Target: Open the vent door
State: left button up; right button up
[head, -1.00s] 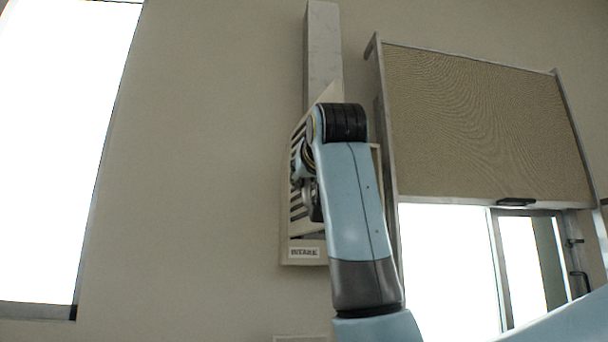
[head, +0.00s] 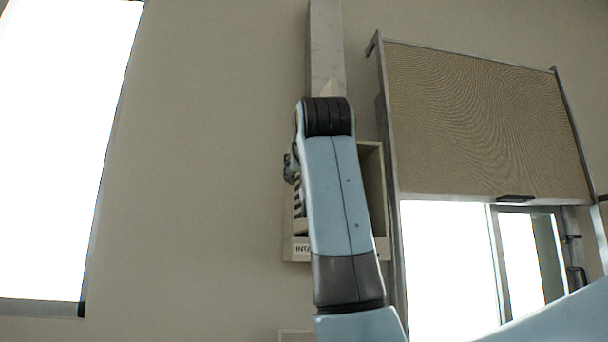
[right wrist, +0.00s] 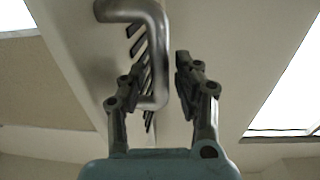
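The vent door is a pale panel with dark slats (head: 299,208), mostly hidden behind my right arm in the head view. It stands swung out from its box, seen at a steep angle. Its slats (right wrist: 139,45) also show in the right wrist view. The door's bent metal handle (right wrist: 158,45) runs down between the fingers of my right gripper (right wrist: 160,80), close to the left finger. The fingers are apart, with a narrow gap at the right finger. In the head view only a bit of my right gripper (head: 291,168) shows beside the arm. My left gripper is out of view.
The pale vent box (head: 373,195) is on the wall, its open inside showing right of my arm. A grey duct (head: 326,45) rises above it. A shuttered window (head: 485,125) is close on the right. Bare wall lies to the left.

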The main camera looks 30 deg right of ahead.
jog(key=shift+o, duration=0.4)
jog(key=shift+w+d+f, duration=0.2)
jog(key=shift+w, duration=0.2)
jog(key=v, duration=1.2)
jog(key=shift+f, duration=0.1)
